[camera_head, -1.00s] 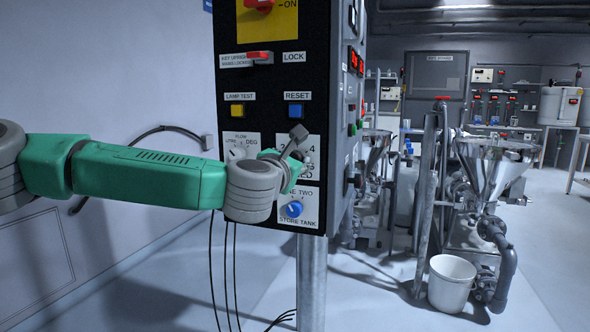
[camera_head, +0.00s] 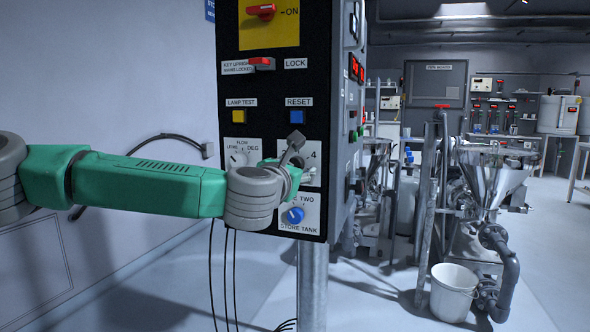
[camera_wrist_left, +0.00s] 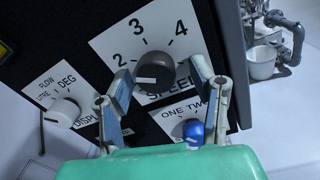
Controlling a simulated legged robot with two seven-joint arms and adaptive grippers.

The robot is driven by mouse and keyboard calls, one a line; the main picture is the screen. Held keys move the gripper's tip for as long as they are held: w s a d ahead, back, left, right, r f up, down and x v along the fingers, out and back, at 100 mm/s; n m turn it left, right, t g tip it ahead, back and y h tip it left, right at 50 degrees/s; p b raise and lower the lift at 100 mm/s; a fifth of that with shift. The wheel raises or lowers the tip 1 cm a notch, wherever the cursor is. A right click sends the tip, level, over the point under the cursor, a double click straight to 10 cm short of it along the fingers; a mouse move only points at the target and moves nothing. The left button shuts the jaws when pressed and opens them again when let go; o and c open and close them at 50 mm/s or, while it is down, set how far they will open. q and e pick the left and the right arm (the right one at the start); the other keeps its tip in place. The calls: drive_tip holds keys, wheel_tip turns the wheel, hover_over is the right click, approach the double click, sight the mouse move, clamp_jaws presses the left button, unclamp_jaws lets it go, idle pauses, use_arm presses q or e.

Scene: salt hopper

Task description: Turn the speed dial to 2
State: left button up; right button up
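The speed dial (camera_wrist_left: 155,70) is a dark grey round knob with a white pointer mark, on a white plate (camera_wrist_left: 182,47) printed 2, 3, 4 and SPEED. Its mark lies on the knob's lower left side, pointing left, below the 2. My left gripper (camera_wrist_left: 161,76) is open in the left wrist view, one finger left of the dial and one right. I cannot tell whether either finger touches it. In the head view my left gripper (camera_head: 299,156) is at the panel's speed plate (camera_head: 313,153) and mostly hides the dial. My right gripper is not in view.
A white display knob (camera_wrist_left: 63,112) is left of the speed plate, and a blue knob (camera_wrist_left: 193,131) is below it. The black panel (camera_head: 268,135) also carries a yellow button (camera_head: 238,117), a blue reset button (camera_head: 296,116) and a red key switch (camera_head: 262,64).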

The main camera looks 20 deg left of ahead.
use_arm(q)
drive_tip(key=shift+s+r, duration=0.1)
drive_tip(key=shift+r, duration=0.05)
drive_tip(key=s, duration=1.1)
drive_tip(key=shift+s, duration=0.35)
drive_tip(key=shift+a, duration=0.1)
drive_tip(key=s+d+f+m+g+h+p, duration=0.1)
drive_tip(key=s+d+f+m+g, duration=0.25)
drive_tip(key=f+m, duration=0.45)
drive_tip(key=s+d+f+m+g+h+p, duration=0.2)
drive_tip(key=s+f+m, duration=0.2)
drive_tip(key=f, duration=0.8)
drive_tip(key=s+d+f+m+g+h+p, duration=0.1)
drive_tip(key=s+d+f+m+g, duration=0.3)
drive_tip(key=f, duration=0.6)
drive_tip(key=s+a+f+m+g+y+p, duration=0.1)
drive_tip(key=s+a+f+m+g, duration=0.15)
drive_tip(key=s+f+m, duration=0.3)
drive_tip(key=s+a+f+m+g+y+p, duration=0.1)
drive_tip(key=s+a+f+m, duration=0.35)
drive_tip(key=s+f, duration=0.2)
drive_tip(key=s+a+f+m+g+y+p, duration=0.1)
drive_tip(key=s+a+f+m+g+y, duration=0.1)
drive_tip(key=s+a+m, duration=0.5)
drive_tip(key=s+a+f+g, duration=0.1)
drive_tip(key=s+a+g, duration=0.1)
drive_tip(key=s+a, duration=0.1)
drive_tip(key=shift+s+a+p, duration=0.35)
drive_tip(key=shift+s+a, duration=0.05)
drive_tip(key=shift+s, duration=0.3)
